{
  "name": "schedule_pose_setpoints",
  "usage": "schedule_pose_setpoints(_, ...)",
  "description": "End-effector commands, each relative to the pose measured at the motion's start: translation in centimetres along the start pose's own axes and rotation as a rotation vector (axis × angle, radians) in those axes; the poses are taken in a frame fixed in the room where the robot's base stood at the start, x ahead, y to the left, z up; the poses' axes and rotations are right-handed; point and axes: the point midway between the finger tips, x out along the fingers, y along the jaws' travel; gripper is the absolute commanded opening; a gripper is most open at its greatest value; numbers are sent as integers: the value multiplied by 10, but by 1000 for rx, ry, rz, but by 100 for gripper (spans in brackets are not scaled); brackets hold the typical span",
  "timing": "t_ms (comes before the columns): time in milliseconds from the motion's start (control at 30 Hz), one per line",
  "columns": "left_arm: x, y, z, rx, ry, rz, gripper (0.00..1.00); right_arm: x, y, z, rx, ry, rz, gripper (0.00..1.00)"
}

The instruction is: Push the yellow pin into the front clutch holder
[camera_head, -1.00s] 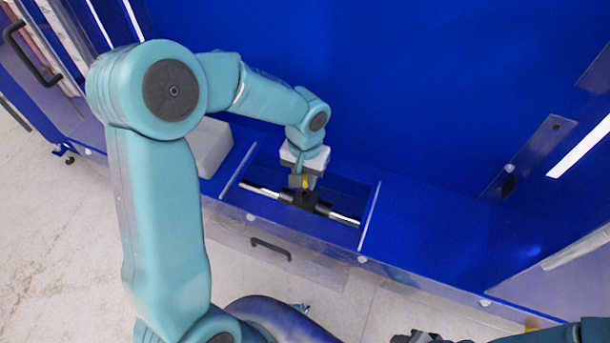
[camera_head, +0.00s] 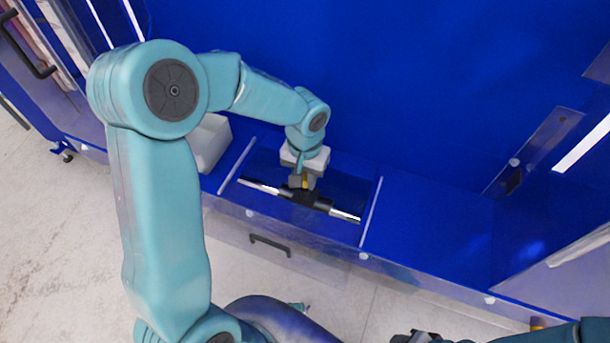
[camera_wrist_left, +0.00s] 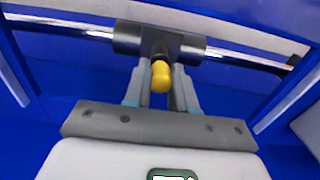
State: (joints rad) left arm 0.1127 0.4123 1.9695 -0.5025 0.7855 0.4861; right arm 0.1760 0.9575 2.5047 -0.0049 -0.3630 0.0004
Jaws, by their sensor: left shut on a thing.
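The yellow pin (camera_wrist_left: 161,76) is between the two fingers of my left gripper (camera_wrist_left: 160,88), which is shut on it. In the head view a small yellow bit of the pin (camera_head: 305,183) shows below the gripper. The far end of the pin meets the black clutch holder (camera_wrist_left: 160,40) on a metal rod; how deep it sits is hidden. In the head view the clutch holder (camera_head: 309,198) lies right at the fingertips of my left gripper (camera_head: 302,188). My right gripper (camera_head: 415,337) is cut off at the bottom edge, and its jaws are unclear.
The silver rod (camera_head: 345,216) runs across a recess in the blue bench, with pale strips (camera_head: 370,212) on both sides. A white block (camera_head: 209,142) stands left of the recess. The blue surface on the right (camera_head: 440,235) is clear.

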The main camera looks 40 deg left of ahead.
Motion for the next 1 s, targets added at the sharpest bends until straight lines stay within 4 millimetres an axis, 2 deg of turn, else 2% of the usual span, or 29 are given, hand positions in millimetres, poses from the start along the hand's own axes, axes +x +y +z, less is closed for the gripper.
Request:
schedule_pose_setpoints(467,11,0,0,0,0,0,0,10,3,0,0,0,0,38)
schedule_pose_setpoints(500,11,0,0,0,0,0,28,10,3,0,0,0,0,38)
schedule_pose_setpoints(600,10,0,0,0,0,0,55,9,3,0,0,0,0,38)
schedule_pose_setpoints(1000,10,0,0,0,0,0,55,9,3,0,0,0,0,38)
